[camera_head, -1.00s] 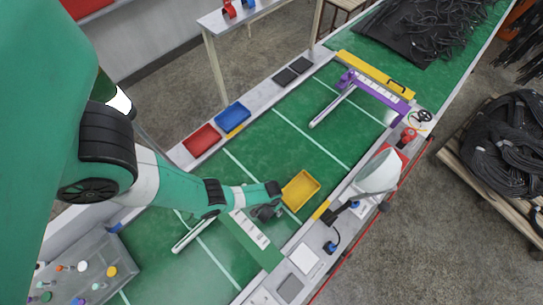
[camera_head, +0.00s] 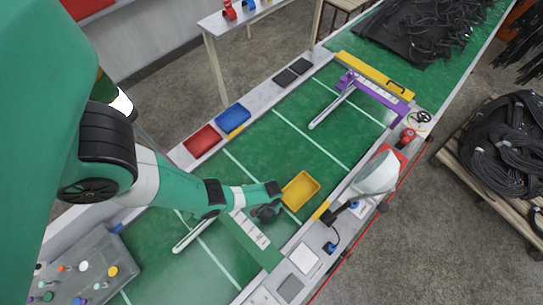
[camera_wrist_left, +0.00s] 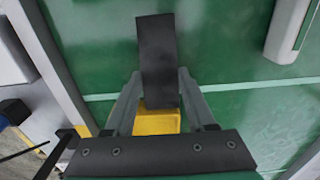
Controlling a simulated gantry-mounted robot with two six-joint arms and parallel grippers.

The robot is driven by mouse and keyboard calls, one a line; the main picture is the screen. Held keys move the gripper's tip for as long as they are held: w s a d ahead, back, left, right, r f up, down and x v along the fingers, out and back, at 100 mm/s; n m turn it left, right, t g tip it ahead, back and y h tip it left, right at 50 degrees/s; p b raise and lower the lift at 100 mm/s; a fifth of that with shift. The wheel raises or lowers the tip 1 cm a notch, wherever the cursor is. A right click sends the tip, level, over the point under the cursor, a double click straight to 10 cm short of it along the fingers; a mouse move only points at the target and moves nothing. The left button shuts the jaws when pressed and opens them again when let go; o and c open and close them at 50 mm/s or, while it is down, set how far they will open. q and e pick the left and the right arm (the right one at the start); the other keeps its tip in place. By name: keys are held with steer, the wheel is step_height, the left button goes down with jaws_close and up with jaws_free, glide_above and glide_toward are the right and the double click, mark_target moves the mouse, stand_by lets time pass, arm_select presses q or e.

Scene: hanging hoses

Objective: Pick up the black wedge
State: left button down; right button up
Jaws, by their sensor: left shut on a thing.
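In the left wrist view the black wedge (camera_wrist_left: 158,55) is a dark flat piece, held between the two fingers of my left gripper (camera_wrist_left: 160,88) and extending beyond their tips. My left gripper is shut on it. In the head view my left gripper (camera_head: 267,211) is low over the green table, just left of the yellow tray; the wedge cannot be made out clearly there. My right gripper is in neither view.
The yellow tray (camera_head: 300,190) is beside the gripper. Red (camera_head: 202,140) and blue (camera_head: 233,116) trays stand on the far edge. A white lamp-like object (camera_head: 376,172) stands at the near edge. The green surface (camera_head: 290,150) between them is largely clear.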

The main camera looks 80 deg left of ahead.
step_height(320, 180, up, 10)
steer(key=p, duration=0.8)
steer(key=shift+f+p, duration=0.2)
steer(key=shift+p, duration=0.2)
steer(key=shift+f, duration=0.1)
